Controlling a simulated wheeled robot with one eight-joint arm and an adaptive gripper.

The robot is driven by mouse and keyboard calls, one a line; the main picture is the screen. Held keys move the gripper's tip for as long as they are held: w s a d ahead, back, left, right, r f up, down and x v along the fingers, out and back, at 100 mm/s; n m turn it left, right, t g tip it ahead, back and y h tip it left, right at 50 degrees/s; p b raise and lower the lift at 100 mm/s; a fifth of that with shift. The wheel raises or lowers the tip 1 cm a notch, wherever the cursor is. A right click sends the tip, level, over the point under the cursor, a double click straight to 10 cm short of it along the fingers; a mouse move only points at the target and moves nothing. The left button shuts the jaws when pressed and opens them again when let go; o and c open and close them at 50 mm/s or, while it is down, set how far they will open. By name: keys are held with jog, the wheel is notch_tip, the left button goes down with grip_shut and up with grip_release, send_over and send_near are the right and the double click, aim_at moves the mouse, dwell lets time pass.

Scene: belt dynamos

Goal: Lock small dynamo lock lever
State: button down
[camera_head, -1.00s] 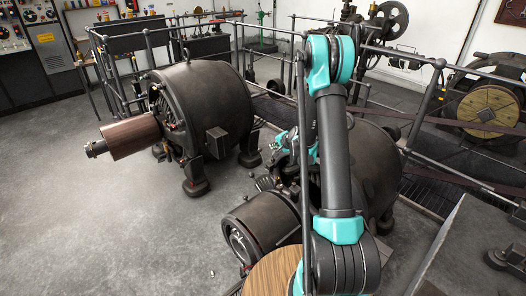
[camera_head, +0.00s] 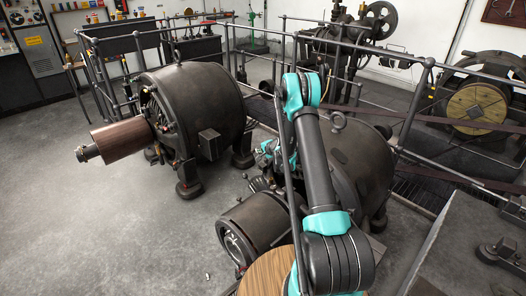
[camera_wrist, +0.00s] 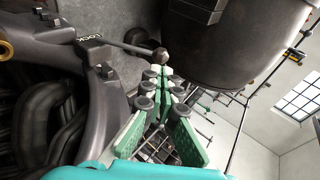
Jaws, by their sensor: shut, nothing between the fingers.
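The lock lever (camera_wrist: 128,46) shows in the wrist view as a thin dark rod ending in a round knob (camera_wrist: 160,54). Its other end meets a dark metal bracket marked LOCK (camera_wrist: 88,38). My gripper (camera_wrist: 158,74), with green fingers, is shut and empty. Its fingertips are close below the knob; I cannot tell whether they touch it. In the head view my gripper (camera_head: 268,150) is small, beside the nearer dynamo (camera_head: 362,165), which my arm partly covers. The lever cannot be made out there.
A second dynamo (camera_head: 195,100) with a brown pulley (camera_head: 122,137) stands to the left. Metal railings (camera_head: 415,105) run behind both machines. A dark rounded housing (camera_wrist: 235,50) is close beside the knob in the wrist view. Open floor (camera_head: 100,235) lies at the front left.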

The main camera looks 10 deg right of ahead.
aim_at(254, 150)
jog(key=x, duration=0.5)
jog(key=shift+r, duration=0.1)
jog(key=shift+w+a+f, duration=0.25)
jog(key=shift+w+a, duration=0.45)
jog(key=shift+w, duration=0.1)
jog(key=shift+d, duration=0.1)
jog(key=shift+s+d+r, duration=0.2)
jog(key=shift+s+d, duration=0.25)
jog(key=shift+s, duration=0.2)
